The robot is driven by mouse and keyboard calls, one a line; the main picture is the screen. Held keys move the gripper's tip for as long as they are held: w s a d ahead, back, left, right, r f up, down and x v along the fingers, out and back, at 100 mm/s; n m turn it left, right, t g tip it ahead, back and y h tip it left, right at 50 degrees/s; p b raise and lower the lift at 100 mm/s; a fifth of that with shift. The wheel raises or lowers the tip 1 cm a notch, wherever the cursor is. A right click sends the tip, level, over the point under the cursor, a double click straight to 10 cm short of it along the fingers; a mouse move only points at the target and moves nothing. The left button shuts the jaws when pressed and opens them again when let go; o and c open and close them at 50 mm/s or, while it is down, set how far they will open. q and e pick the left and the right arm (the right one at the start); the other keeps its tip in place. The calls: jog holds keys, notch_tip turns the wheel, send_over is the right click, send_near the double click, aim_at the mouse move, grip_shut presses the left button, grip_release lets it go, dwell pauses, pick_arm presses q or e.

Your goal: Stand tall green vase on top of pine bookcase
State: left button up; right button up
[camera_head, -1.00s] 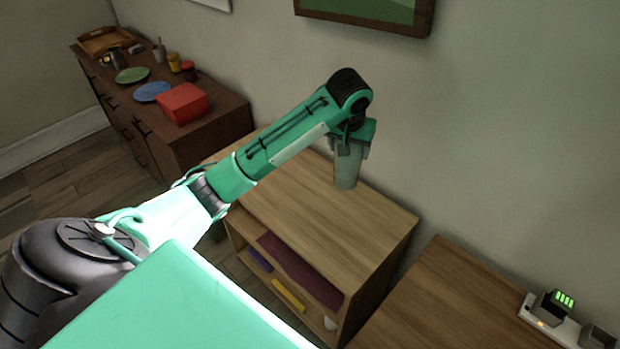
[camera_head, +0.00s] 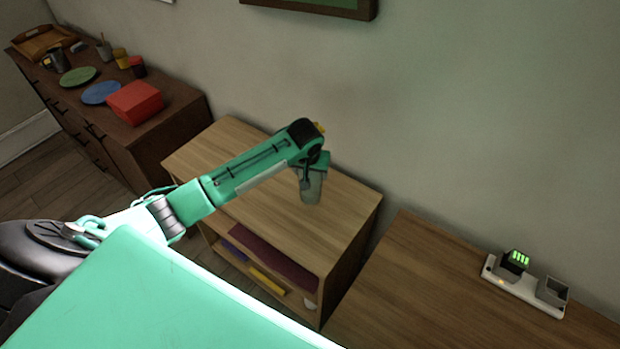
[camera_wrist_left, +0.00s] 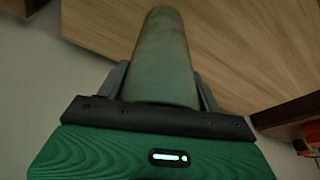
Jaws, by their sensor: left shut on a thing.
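The tall green vase (camera_head: 311,190) is a grey-green cylinder at the top of the pine bookcase (camera_head: 210,147), near its back edge by the wall. My left gripper (camera_head: 312,172) is above the vase and shut on it. In the left wrist view the vase (camera_wrist_left: 163,60) lies between the two grey fingers (camera_wrist_left: 160,85), with the pale wood of the bookcase top (camera_wrist_left: 240,45) behind it. The vase looks upright in the head view. I cannot tell whether its base touches the wood. My right gripper is out of view.
A dark sideboard (camera_head: 170,135) at left holds a red box (camera_head: 135,102), plates and jars. A wooden surface at right (camera_head: 400,280) carries a white strip with a charger (camera_head: 515,262). The bookcase top around the vase is clear. A picture frame (camera_head: 330,8) hangs above.

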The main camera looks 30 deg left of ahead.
pick_arm(q)
notch_tip(320, 180, down, 4)
jog(key=shift+r+p, duration=0.2)
jog(key=shift+p, duration=0.15)
jog(key=shift+f, duration=0.35)
jog(key=o, duration=1.3)
jog(key=shift+f, duration=0.1)
jog(key=shift+o, duration=0.2)
jog(key=shift+r, duration=0.25)
jog(key=b+v, duration=0.1)
jog(key=v, duration=1)
jog(key=shift+s+b, duration=0.1)
jog(key=shift+b, duration=0.3)
jog(key=shift+s+d+r, duration=0.1)
jog(key=shift+s+r, duration=0.05)
jog(key=shift+r, duration=0.25)
